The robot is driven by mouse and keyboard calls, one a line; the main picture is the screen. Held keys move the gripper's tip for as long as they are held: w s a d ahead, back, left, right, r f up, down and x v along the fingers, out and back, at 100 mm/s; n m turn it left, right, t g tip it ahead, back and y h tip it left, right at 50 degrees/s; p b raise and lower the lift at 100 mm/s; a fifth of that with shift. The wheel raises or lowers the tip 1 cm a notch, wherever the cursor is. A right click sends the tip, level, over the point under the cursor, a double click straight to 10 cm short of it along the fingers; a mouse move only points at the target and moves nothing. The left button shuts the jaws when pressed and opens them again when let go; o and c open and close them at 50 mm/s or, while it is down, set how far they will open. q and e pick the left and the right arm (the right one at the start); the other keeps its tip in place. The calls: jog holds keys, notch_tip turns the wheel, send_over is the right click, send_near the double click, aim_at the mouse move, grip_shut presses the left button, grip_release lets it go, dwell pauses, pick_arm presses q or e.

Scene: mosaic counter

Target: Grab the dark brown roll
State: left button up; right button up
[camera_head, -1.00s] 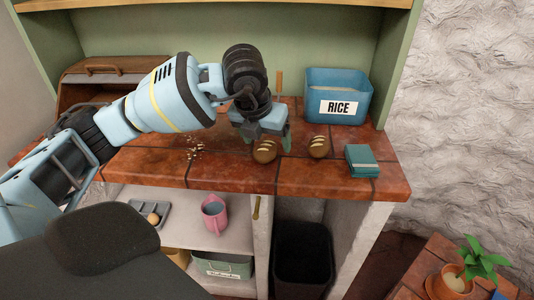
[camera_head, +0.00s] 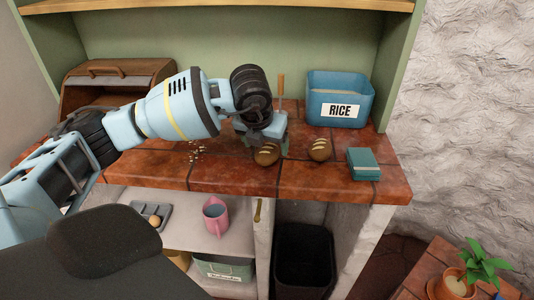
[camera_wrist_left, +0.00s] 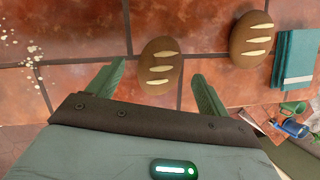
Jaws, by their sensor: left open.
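Two brown rolls with pale score marks lie on the tiled counter. The left roll (camera_head: 267,154) is at the front of my left gripper (camera_head: 266,147); it also shows in the left wrist view (camera_wrist_left: 160,66). The right roll (camera_head: 319,149) lies apart from the gripper, also seen in the wrist view (camera_wrist_left: 252,40), where it looks slightly darker. My left gripper is open and points down, its green fingers on either side of the left roll in the wrist view. Contact cannot be told. My right gripper is not in view.
A blue RICE bin (camera_head: 341,92) stands behind the rolls. Crumbs (camera_head: 196,152) lie left of the gripper. A wooden bread box (camera_head: 110,78) stands at the back left.

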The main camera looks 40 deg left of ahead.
pick_arm(q)
jog(key=shift+x, duration=1.15)
jog(key=c, duration=1.1)
jog(key=shift+r, duration=0.1)
jog(key=shift+r, duration=0.5)
notch_tip(320, 180, up, 2)
jog(key=shift+r, duration=0.15)
jog(key=shift+s+d+r+b, duration=0.25)
jog(key=shift+s+d+b, duration=0.1)
jog(key=shift+s, duration=2.3)
jog(key=shift+s+d+r+b, duration=0.25)
jog(key=shift+s+d+b, duration=0.1)
jog(key=shift+s, duration=2.3)
jog(key=shift+s+d+r+b, duration=0.25)
jog(key=shift+s+d, duration=0.1)
jog(key=shift+s, duration=2.3)
